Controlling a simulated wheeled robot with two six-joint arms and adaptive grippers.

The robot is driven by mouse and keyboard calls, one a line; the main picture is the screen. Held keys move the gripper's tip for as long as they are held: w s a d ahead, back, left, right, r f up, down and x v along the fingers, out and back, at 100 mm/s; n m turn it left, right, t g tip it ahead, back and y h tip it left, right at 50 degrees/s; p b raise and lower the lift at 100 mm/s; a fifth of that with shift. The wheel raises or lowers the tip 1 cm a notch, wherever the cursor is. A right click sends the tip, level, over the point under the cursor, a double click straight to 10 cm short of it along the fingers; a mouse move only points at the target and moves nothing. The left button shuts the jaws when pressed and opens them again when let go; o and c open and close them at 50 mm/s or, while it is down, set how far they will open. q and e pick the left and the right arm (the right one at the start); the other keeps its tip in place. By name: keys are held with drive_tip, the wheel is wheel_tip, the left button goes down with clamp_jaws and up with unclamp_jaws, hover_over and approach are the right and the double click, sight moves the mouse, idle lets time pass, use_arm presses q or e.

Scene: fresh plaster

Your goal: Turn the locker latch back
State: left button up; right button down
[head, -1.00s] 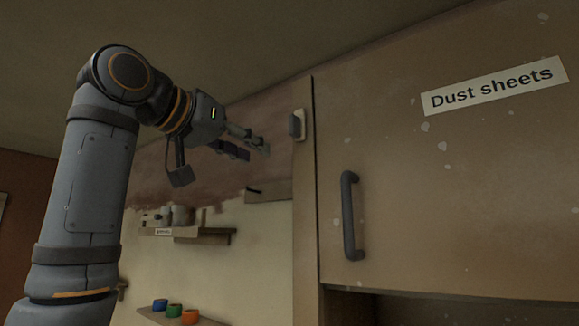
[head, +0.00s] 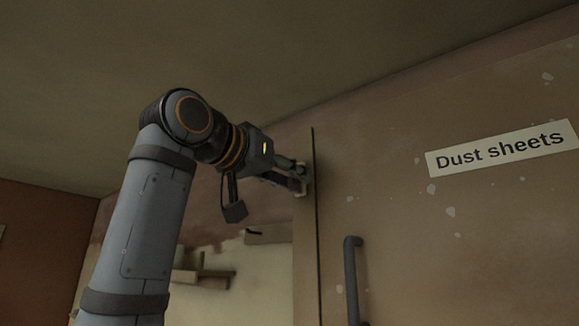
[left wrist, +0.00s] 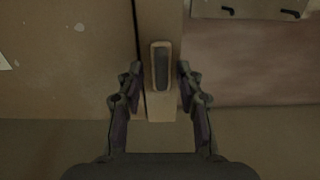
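The locker latch (left wrist: 160,67) is a dark grey bar on a pale rounded base, fixed to the narrow strip at the locker door's edge. In the left wrist view the bar stands upright in the picture. My left gripper (left wrist: 159,80) is open, with one finger on each side of the latch and visible gaps between. In the head view the left gripper (head: 300,177) is at the latch and covers most of it. The locker door (head: 400,230) looks closed and carries a "Dust sheets" label (head: 500,149). My right gripper is not in view.
A dark door handle (head: 351,280) stands out from the door, right of and below the latch. A wall shelf (head: 203,279) is on the half-plastered wall behind my left arm. The space under the ceiling above the arm is clear.

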use_arm(q)
drive_tip(key=shift+w, duration=0.2)
drive_tip(key=shift+s+a, duration=0.1)
drive_tip(key=shift+c, duration=0.6)
clamp_jaws()
